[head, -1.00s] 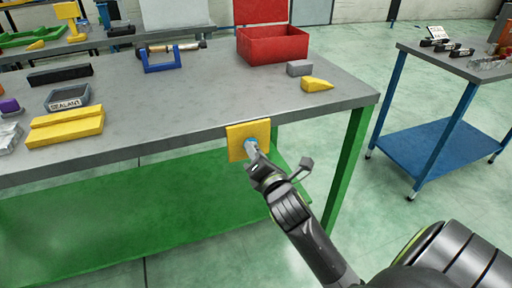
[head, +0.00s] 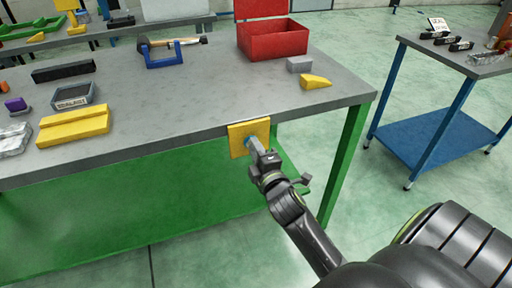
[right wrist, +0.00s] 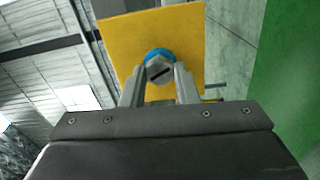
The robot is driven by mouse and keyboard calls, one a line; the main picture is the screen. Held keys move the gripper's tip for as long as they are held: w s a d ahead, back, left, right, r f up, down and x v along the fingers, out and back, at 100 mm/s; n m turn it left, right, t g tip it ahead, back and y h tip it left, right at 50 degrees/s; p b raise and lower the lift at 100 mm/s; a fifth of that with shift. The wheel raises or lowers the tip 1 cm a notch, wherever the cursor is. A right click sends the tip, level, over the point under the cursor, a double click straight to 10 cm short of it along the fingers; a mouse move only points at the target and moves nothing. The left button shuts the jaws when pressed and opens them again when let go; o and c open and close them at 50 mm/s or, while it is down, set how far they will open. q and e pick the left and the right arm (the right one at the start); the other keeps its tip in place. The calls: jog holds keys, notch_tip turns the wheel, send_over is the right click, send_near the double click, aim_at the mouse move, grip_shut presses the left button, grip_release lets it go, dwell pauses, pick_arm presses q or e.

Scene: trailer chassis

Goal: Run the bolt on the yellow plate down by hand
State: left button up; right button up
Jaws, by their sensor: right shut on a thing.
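The yellow plate (head: 236,137) is fixed upright on the front edge of the grey workbench. It also shows in the right wrist view (right wrist: 121,45). The bolt (right wrist: 159,70) has a grey hex head with a dark slot and a blue ring behind it. It sits at the middle of the plate. My right gripper (head: 252,144) is at the plate, with its two fingers on either side of the bolt head, shut on it. My left gripper is not in view.
The workbench (head: 190,95) holds a red open box (head: 272,45), a yellow wedge (head: 315,81), a grey block (head: 299,64), a blue stand (head: 163,61) and a sealant tray (head: 74,101). A blue trolley (head: 425,133) stands at the right. The floor between is clear.

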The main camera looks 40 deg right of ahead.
jog(key=m, duration=0.3)
jog(key=shift+s+f+m, duration=0.1)
jog(key=shift+f+m, duration=0.2)
jog(key=shift+m, duration=0.1)
jog(key=shift+o, duration=0.2)
jog(key=m, duration=0.3)
jog(key=shift+m, duration=0.3)
jog(key=m, duration=0.4)
jog(key=shift+f+m+b, duration=0.1)
jog(key=shift+m+b, duration=0.2)
jog(key=shift+b, duration=0.05)
jog(key=m, duration=0.3)
jog(key=shift+m+b, duration=0.3)
jog(key=shift+c, duration=0.2)
pick_arm(q)
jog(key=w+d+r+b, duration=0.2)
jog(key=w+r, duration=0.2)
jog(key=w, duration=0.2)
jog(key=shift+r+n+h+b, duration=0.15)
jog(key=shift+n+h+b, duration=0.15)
jog(key=shift+b, duration=0.05)
pick_arm(e)
jog(key=shift+m, duration=9.7)
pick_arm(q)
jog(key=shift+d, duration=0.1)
